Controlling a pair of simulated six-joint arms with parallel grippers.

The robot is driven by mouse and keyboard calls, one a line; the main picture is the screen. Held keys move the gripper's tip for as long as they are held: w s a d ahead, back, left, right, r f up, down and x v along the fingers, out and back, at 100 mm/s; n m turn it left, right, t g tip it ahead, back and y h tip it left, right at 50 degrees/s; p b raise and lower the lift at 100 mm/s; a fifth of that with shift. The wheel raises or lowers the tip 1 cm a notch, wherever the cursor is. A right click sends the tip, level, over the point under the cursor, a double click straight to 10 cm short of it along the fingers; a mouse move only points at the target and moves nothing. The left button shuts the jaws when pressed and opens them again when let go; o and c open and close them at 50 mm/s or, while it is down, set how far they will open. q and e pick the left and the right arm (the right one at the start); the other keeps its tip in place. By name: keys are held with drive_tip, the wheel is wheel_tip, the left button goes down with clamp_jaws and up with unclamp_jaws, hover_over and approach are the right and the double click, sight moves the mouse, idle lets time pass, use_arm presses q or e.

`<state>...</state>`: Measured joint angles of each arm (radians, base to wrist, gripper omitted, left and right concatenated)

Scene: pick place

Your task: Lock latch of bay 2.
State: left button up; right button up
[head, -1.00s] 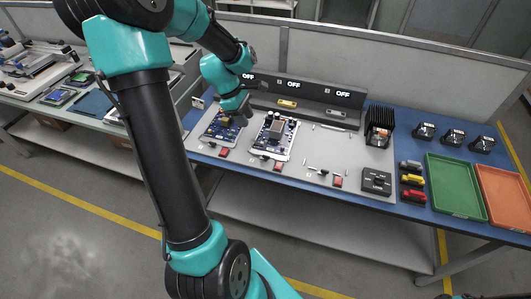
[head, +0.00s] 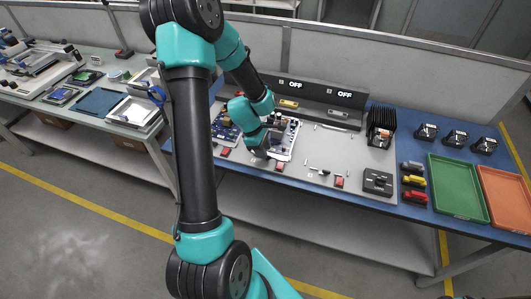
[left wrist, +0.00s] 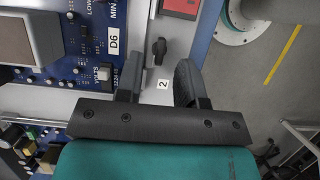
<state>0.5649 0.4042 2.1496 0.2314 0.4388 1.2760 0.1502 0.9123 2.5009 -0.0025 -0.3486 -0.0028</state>
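The latch of bay 2 (left wrist: 158,48) is a small black knob on the grey panel beside the "2" label (left wrist: 163,84) in the left wrist view. My left gripper (left wrist: 163,70) is open and empty, its two fingers over the panel on either side of the label, with the knob just beyond the gap between their tips. In the head view my left gripper (head: 262,152) is low over the front edge of the bay 2 board (head: 288,143) and hides the latch. The blue board labelled D6 (left wrist: 90,45) shows beside the fingers. My right gripper is not in view.
A red block (head: 279,167) sits just right of my left gripper. Bay 3 (head: 330,150) holds no board. A black box (head: 377,182), a green tray (head: 457,188) and an orange tray (head: 503,195) are to the right. A raised display rail (head: 310,100) runs behind.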

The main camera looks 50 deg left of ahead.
use_arm(q)
drive_tip(key=shift+x, duration=1.05)
clamp_jaws()
